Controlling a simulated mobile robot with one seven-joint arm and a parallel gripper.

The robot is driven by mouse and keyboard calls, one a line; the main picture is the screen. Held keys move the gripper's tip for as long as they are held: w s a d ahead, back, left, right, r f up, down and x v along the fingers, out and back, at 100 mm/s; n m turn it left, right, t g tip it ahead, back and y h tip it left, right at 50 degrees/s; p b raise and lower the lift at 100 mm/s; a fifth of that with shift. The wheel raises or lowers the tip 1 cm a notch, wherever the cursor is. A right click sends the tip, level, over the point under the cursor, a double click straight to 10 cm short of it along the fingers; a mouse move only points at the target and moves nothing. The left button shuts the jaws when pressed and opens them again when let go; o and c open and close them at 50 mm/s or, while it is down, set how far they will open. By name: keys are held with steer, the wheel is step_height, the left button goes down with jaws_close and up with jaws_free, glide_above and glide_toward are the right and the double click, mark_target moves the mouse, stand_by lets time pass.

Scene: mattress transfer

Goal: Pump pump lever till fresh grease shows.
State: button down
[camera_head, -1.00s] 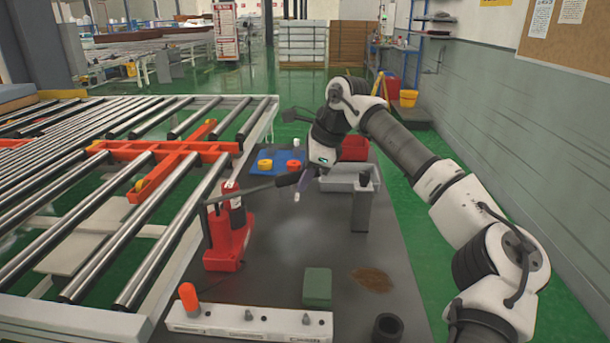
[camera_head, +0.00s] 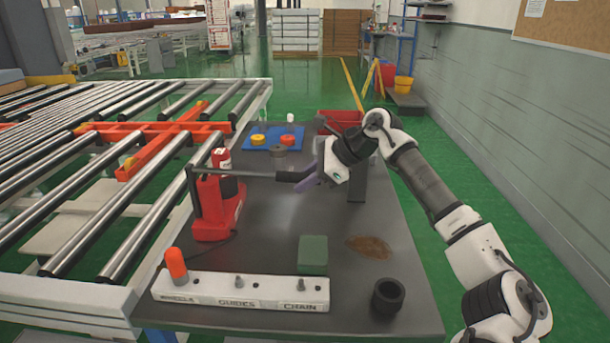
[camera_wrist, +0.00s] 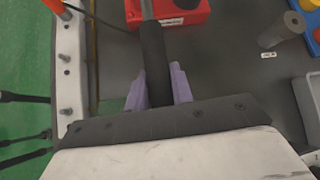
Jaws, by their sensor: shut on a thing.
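The red grease pump (camera_head: 217,200) stands upright on the dark table, left of centre. Its lever (camera_head: 250,174) runs roughly level from the pump's top to the right and ends in a black grip. My gripper (camera_head: 306,179) is at the lever's far end, shut on that grip. In the wrist view the purple fingers of my gripper (camera_wrist: 160,88) lie on both sides of the black lever grip (camera_wrist: 154,60), and the red pump body (camera_wrist: 178,12) is at the top. The white rail marked GUIDES and CHAIN (camera_head: 240,290) has fittings with no grease that I can make out.
A green block (camera_head: 313,254), a black cup (camera_head: 388,297) and a brown stain (camera_head: 370,246) are on the near table. A blue mat (camera_head: 268,137) with yellow and red pieces lies at the back. A roller conveyor (camera_head: 90,180) borders the left; a dark post stands behind my gripper.

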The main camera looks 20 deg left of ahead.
steer(key=shift+s+f, duration=0.1)
steer(key=shift+f, duration=0.25)
steer(key=c, duration=1.2)
jaws_free()
steer(key=v, duration=1.4)
steer(key=shift+b, duration=0.45)
